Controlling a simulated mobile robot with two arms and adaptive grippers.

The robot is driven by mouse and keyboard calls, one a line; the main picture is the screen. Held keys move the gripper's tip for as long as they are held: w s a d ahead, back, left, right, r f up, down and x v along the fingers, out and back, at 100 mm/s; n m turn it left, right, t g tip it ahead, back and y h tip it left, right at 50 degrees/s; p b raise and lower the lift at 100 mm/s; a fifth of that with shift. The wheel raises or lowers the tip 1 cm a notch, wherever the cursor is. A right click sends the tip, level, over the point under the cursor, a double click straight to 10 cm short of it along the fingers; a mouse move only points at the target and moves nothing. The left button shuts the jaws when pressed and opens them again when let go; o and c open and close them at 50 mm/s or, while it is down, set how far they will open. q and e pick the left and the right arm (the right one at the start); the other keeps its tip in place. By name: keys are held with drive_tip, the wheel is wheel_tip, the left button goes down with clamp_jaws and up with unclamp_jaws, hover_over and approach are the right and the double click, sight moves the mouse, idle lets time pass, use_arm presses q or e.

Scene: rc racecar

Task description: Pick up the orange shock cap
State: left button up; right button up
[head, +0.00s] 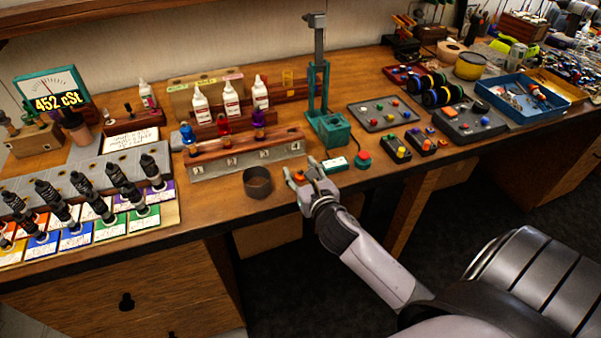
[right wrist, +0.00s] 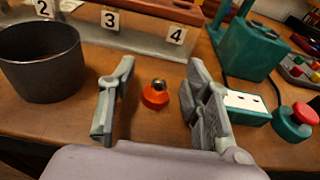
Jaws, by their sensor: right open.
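The orange shock cap (right wrist: 154,98) sits on the wooden bench top, a small round orange piece with a metallic-looking centre. In the right wrist view it appears between the two grey fingers of my right gripper (right wrist: 160,72), with a gap on each side. The fingers are open and hold nothing. In the head view my right gripper (head: 300,181) is low over the front of the bench, and a bit of the orange cap (head: 298,175) shows at its fingers. How high the fingertips are above the bench is hard to tell. My left gripper is not in view.
A dark round cup (right wrist: 42,62) stands left of the gripper. A numbered stand (head: 245,161) holding coloured bottles is behind. A green press (head: 330,130), a white-topped green box (head: 336,165) and a red button (head: 363,156) are to the right. The bench edge is in front.

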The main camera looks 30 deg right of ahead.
drive_tip(key=shift+w, duration=0.2)
drive_tip(key=shift+c, duration=0.4)
drive_tip(key=c, duration=0.8)
drive_tip(key=shift+c, duration=0.2)
